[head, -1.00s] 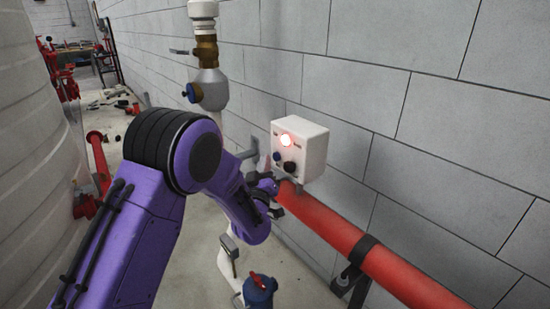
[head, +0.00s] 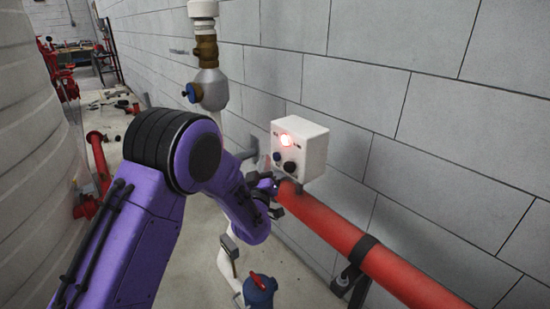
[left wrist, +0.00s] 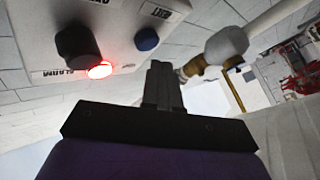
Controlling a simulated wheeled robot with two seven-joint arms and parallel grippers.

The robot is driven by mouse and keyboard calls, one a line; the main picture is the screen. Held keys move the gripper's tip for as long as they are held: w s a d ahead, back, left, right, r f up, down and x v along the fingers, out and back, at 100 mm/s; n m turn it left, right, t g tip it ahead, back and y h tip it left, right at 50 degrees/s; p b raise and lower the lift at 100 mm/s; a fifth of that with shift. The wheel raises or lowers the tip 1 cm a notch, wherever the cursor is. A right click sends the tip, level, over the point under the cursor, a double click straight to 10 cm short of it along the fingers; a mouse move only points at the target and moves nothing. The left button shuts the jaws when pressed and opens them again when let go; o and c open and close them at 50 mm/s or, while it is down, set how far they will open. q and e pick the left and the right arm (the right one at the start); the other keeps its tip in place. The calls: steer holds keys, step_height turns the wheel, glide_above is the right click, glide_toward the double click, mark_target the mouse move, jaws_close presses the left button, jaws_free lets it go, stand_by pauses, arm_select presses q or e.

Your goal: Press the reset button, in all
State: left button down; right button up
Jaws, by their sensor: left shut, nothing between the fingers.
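A white control box (head: 312,151) is on the block wall, with a lit red lamp (head: 285,141), a small blue button (head: 277,156) and a black knob (head: 290,167) on its face. My left gripper (head: 275,187) is just below and in front of the box, apart from the buttons. In the left wrist view the box (left wrist: 115,20) is at upper left, with the black knob (left wrist: 77,45), red lamp (left wrist: 100,70) and blue button (left wrist: 146,39). The shut, empty fingers (left wrist: 160,68) point up, below and right of the blue button. Small labels are partly unreadable. My right gripper is not seen.
A thick red pipe (head: 345,240) runs along the wall just below the box. A white vertical pipe with a brass valve (head: 206,48) stands left of it. A blue and red fitting (head: 259,290) is low in front. A large pale tank (head: 35,150) fills the left side.

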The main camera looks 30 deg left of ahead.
arm_select(q)
steer(key=shift+w, duration=0.1)
steer(key=shift+w+d+f, duration=0.1)
steer(key=shift+w+d, duration=0.1)
steer(key=shift+w, duration=0.2)
steer(key=shift+w+d+b, duration=0.15)
steer(key=shift+w+b, duration=0.15)
steer(key=shift+w, duration=0.1)
stand_by(0.6)
stand_by(0.3)
steer(key=shift+s+a, duration=0.3)
steer(key=shift+s, duration=0.55)
steer(key=s, duration=0.1)
steer(key=s+a, duration=0.1)
steer(key=s, duration=0.1)
steer(key=s+a, duration=0.1)
steer(key=shift+s, duration=0.3)
stand_by(0.4)
